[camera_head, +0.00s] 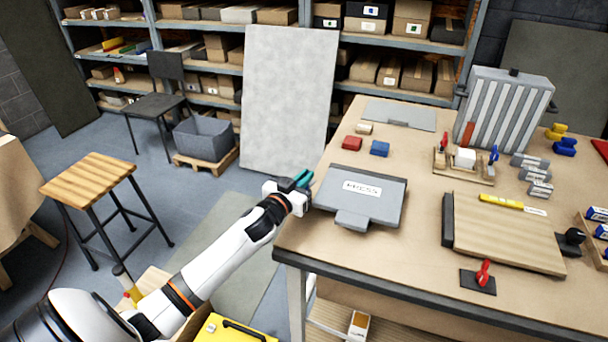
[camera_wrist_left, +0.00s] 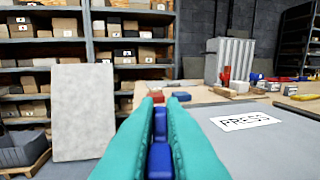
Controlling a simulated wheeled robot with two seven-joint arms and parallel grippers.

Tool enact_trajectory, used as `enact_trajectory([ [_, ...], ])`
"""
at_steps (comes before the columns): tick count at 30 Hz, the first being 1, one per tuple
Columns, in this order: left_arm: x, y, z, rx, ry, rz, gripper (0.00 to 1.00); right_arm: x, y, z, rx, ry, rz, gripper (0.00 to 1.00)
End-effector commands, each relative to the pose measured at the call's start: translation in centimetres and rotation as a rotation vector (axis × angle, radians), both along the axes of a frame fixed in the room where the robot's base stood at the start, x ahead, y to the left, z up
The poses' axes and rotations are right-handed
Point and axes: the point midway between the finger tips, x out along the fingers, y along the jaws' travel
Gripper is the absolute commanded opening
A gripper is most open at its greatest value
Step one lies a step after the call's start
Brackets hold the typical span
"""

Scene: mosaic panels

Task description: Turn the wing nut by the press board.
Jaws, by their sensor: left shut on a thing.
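The grey press board (camera_head: 380,211), with a white PRESS label, lies flat at the left end of the workbench. It also fills the right of the left wrist view (camera_wrist_left: 270,150). My left gripper (camera_head: 303,179) is at the board's far left corner, by the bench edge. Its teal fingers (camera_wrist_left: 161,103) are shut on a blue part, which I take to be the wing nut (camera_wrist_left: 160,158). The fingers hide its sides, and its base and how far it is turned cannot be seen. My right gripper is out of view.
A ribbed grey case (camera_head: 504,108) stands at the back. A pale panel (camera_head: 285,100) leans beyond the bench.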

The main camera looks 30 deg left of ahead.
Motion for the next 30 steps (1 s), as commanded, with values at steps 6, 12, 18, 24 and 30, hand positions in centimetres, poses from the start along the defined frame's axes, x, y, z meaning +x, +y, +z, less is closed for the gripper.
enact_trajectory([
  [6,0.0,0.4,0.2,0.011,0.004,-0.197,0.00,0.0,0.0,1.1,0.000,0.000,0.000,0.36],
  [12,0.1,0.4,0.0,0.011,0.002,-0.386,0.00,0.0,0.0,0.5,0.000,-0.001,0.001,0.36],
  [18,0.2,0.4,-0.2,0.009,0.000,-0.574,0.00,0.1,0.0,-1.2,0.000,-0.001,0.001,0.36],
  [24,0.2,0.3,-0.4,0.006,-0.002,-0.763,0.00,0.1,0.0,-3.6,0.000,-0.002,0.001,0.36],
  [30,0.2,0.2,-0.6,0.005,-0.004,-0.951,0.00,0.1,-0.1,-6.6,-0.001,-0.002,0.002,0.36],
])
